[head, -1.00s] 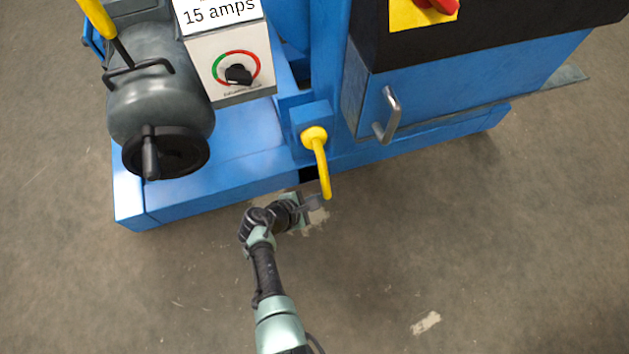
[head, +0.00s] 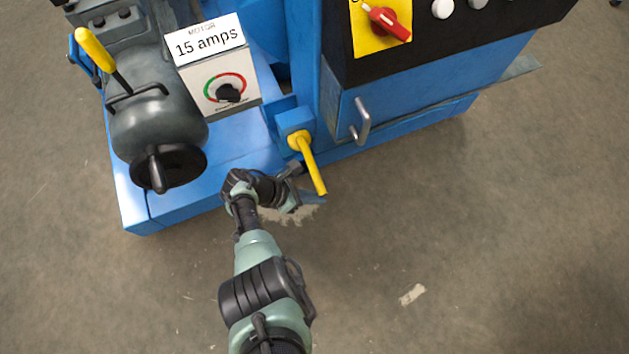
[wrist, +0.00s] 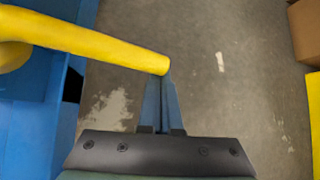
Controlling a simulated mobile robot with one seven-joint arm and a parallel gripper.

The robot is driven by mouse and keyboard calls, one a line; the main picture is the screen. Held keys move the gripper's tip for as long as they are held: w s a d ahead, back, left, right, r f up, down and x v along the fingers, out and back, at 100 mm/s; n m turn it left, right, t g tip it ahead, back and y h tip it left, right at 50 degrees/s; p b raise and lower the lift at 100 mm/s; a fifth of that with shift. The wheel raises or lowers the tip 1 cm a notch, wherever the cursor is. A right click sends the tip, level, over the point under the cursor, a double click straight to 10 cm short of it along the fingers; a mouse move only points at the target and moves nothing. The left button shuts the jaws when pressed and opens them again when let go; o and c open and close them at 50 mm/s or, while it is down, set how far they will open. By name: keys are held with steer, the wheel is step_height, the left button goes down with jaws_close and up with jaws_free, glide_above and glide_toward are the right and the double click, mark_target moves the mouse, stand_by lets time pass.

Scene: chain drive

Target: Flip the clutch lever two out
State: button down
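A yellow lever (head: 312,168) comes out of a blue block on the machine's front and slopes down to the right in the head view. In the wrist view this lever (wrist: 90,40) crosses from the left edge, and its free end lies at my fingertips. My gripper (wrist: 167,82) has its two fingers close together, with no lever visible between them. In the head view my gripper (head: 293,170) is just left of the lever, low by the machine's base. Whether the fingers touch the lever is hard to tell.
A second yellow lever (head: 97,52) stands by the grey motor (head: 158,115) at upper left. A white box with a dial (head: 222,88), a cabinet handle (head: 360,122) and a red switch (head: 390,22) are nearby. The floor in front is clear.

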steer(key=shift+r+p, duration=0.4)
steer(key=shift+r, duration=0.25)
